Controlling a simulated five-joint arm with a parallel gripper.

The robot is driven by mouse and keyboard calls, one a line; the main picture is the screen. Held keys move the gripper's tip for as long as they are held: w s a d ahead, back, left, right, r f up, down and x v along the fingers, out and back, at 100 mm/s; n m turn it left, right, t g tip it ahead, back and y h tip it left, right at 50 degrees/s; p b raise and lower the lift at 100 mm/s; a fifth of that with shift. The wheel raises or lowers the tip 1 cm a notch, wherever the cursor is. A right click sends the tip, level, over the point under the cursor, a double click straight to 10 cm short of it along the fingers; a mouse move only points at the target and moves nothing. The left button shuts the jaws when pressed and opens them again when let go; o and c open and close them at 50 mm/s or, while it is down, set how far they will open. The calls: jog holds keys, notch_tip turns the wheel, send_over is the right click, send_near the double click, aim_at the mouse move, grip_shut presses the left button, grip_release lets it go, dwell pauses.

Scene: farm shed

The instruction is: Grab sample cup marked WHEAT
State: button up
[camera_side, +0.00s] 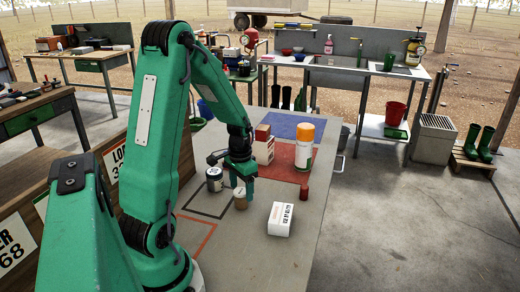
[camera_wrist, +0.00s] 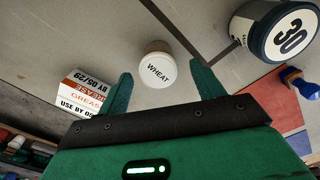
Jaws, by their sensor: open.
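The sample cup marked WHEAT (camera_wrist: 158,72) has a white lid with black lettering and a tan body. It stands upright on the grey table. In the side view the cup (camera_side: 240,201) is just below my gripper (camera_side: 243,184). In the wrist view my gripper (camera_wrist: 162,74) is open, with one green finger on each side of the cup's picture and a gap on both sides. Nothing is held. The exact height of the fingertips over the cup is hard to tell.
A white box with USE BY text (camera_wrist: 82,95) lies on the other side (camera_side: 281,219). An orange-capped bottle (camera_side: 304,146) stands behind. The table's front is bare.

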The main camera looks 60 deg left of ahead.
aim_at(241, 191)
jog(key=shift+d+f, duration=0.1)
jog(key=shift+f, duration=2)
jog(key=shift+c, duration=0.5)
jog(key=c, duration=1)
